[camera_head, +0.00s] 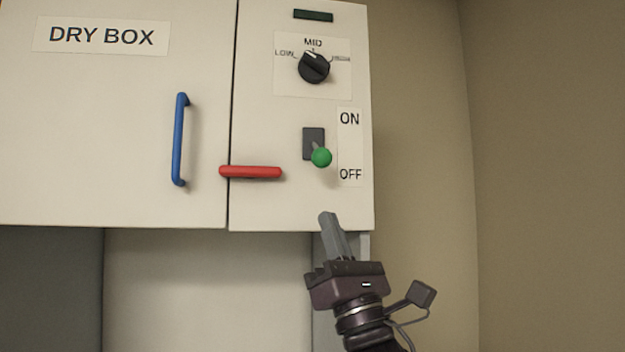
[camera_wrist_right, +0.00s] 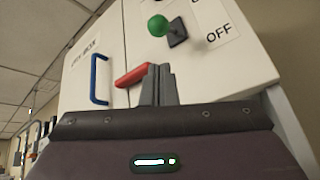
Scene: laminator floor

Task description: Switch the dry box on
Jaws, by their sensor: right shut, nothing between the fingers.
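The dry box (camera_head: 130,120) is a white cabinet with a "DRY BOX" label. Its toggle switch (camera_head: 321,157) has a green ball tip on a dark plate, and the lever tilts down toward OFF. The green ball also shows at the top of the right wrist view (camera_wrist_right: 158,25). My right gripper (camera_head: 328,215) is shut and empty, below the switch and apart from it, pointing up. Its closed fingers also show in the right wrist view (camera_wrist_right: 158,72). My left gripper is not in view.
A black knob (camera_head: 314,67) points near MID above the switch. A red handle (camera_head: 251,172) sticks out left of and slightly below the switch. A blue vertical handle (camera_head: 180,139) is on the door. Right of the cabinet is bare wall (camera_head: 420,120).

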